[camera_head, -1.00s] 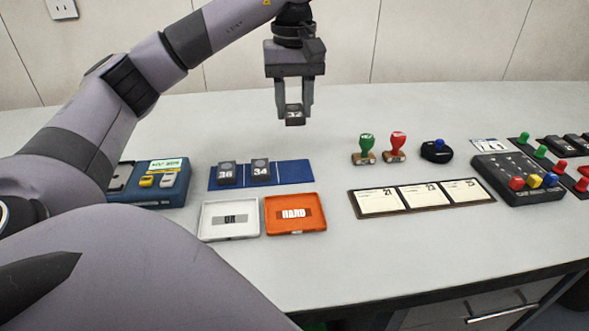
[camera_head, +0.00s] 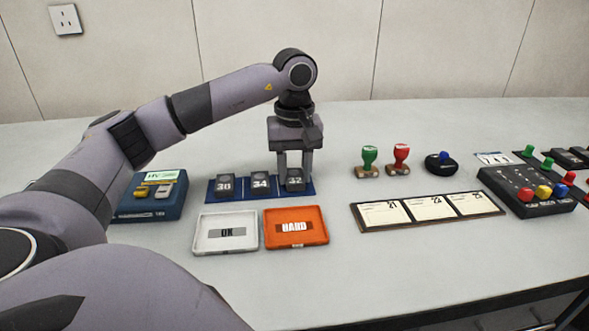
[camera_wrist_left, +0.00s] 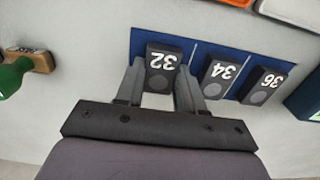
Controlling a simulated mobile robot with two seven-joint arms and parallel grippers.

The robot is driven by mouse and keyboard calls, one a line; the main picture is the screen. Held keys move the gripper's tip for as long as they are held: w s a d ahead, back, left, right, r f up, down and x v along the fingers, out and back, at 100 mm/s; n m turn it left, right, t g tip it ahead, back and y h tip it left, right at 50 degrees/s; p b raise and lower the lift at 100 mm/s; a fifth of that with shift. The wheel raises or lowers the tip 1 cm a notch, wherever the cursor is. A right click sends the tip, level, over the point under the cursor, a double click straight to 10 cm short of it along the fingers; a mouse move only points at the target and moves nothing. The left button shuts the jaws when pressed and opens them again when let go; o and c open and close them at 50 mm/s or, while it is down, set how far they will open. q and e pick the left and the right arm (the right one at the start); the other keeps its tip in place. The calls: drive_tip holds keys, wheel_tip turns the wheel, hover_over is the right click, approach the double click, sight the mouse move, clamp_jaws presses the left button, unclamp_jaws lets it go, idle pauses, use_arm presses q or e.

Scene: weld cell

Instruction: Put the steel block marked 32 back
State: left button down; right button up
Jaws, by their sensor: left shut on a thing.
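The steel block marked 32 (camera_head: 295,181) is dark with white digits. It is at the right end of the blue mat (camera_head: 308,193), in line with the block marked 34 (camera_head: 260,184) and the block marked 36 (camera_head: 226,184). My left gripper (camera_head: 295,172) points down and is shut on block 32. In the left wrist view block 32 (camera_wrist_left: 163,62) sits between the two fingers over the blue mat (camera_wrist_left: 205,50). I cannot tell whether its underside fully rests on the mat. My right gripper is not in view.
A white OK tray (camera_head: 226,246) and an orange HARD tray (camera_head: 296,241) lie in front of the mat. A blue tester (camera_head: 155,205) stands left. Green (camera_head: 369,161) and red (camera_head: 399,158) stamps stand right, with a card holder (camera_head: 428,208) in front. The bench between is clear.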

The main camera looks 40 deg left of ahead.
sight(294, 175)
use_arm(q)
drive_tip(key=shift+f, duration=0.15)
drive_tip(key=c, duration=0.7)
unclamp_jaws()
wheel_tip(294, 175, up, 12)
drive_tip(key=p, duration=0.3)
drive_tip(key=shift+r+p, duration=0.2)
drive_tip(key=shift+p, duration=0.1)
